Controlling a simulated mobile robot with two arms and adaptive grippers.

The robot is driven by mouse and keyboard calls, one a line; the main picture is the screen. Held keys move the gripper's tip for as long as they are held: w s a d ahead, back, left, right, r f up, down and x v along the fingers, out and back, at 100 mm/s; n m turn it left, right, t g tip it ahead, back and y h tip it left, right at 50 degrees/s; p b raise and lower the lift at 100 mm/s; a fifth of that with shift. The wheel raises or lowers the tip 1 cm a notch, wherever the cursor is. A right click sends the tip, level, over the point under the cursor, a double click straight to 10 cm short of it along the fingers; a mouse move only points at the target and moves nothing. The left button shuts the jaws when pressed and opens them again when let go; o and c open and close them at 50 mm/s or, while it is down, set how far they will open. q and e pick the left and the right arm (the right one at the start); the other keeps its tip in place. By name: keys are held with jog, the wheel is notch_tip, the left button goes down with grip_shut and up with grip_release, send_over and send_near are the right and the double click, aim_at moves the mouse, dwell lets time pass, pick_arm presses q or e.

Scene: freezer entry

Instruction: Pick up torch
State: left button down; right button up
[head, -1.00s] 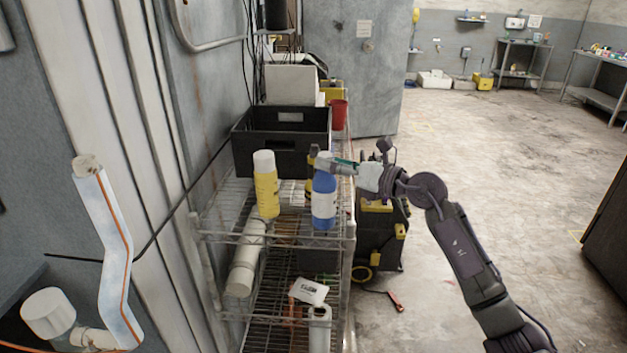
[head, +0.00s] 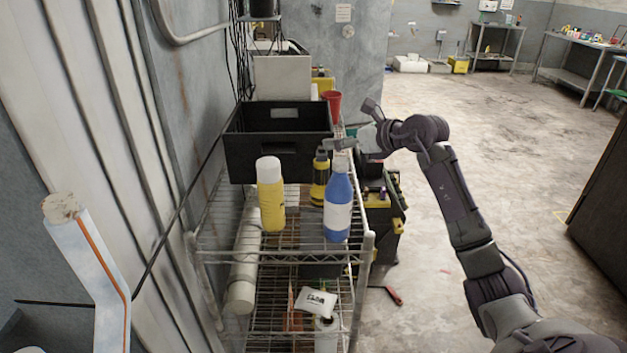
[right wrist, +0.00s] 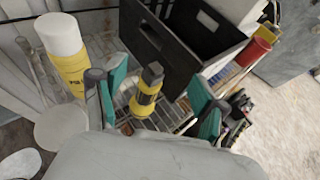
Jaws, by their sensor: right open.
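The torch (head: 319,178) is black with yellow bands. It stands upright on the top wire shelf, between a yellow spray can and a blue bottle, just in front of a black crate. In the right wrist view the torch (right wrist: 147,92) shows between the two teal-padded fingers, apart from both. My right gripper (head: 340,144) is open and empty, above and slightly right of the torch in the head view; its spread fingers also show in the right wrist view (right wrist: 158,76). My left gripper is not in view.
The yellow can (head: 271,196) and blue bottle (head: 338,207) stand close beside the torch. The black crate (head: 250,150) blocks the space behind it. A red cup (head: 333,102) is further back. The wire shelf's front rail (head: 280,257) is near. Open floor lies right.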

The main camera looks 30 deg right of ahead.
aim_at(327, 162)
jog(key=f, duration=0.3)
jog(key=s+f+p, duration=0.1)
jog(key=f, duration=0.1)
jog(key=shift+f, duration=0.25)
jog(key=p+x, duration=0.2)
jog(key=x, duration=0.5)
jog(key=shift+w+f, duration=0.25)
jog(key=shift+w, duration=0.05)
jog(key=shift+w+f, duration=0.1)
jog(key=shift+w, duration=0.15)
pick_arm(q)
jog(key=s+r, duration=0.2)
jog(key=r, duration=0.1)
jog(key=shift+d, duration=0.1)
pick_arm(e)
jog(key=shift+s, duration=0.1)
jog(key=shift+c, duration=0.8)
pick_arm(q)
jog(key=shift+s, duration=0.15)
pick_arm(e)
grip_shut()
